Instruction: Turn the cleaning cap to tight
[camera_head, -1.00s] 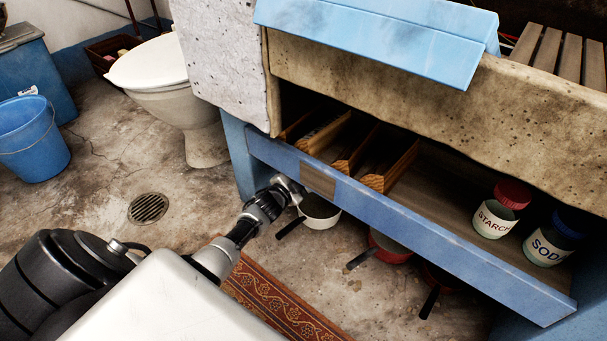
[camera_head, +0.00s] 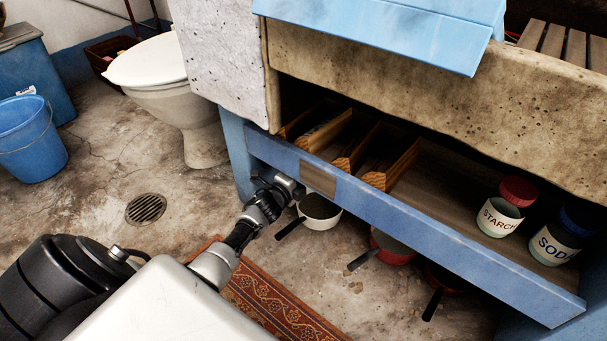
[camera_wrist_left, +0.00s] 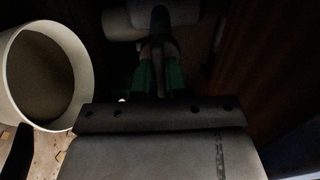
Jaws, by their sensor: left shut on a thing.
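My left gripper (camera_wrist_left: 159,82) shows in the dark left wrist view, its green-padded fingers closed on a narrow dark upright piece (camera_wrist_left: 158,50). This piece stands in front of a grey rounded pipe-like body (camera_wrist_left: 165,14). It appears to be the cleaning cap's grip, but the shadow hides its outline and any tight mark. In the head view my left wrist (camera_head: 268,200) reaches to the blue front rail of the trough stand. The fingertips and the cap are hidden there behind the rail. My right gripper is not in view.
A white pot (camera_head: 322,210) stands on the floor close to my left wrist; its rim (camera_wrist_left: 88,75) is left of the gripper in the wrist view. Red pots (camera_head: 392,246) stand farther right. The blue rail (camera_head: 430,233) crosses above. A starch jar (camera_head: 499,217) stands on the shelf.

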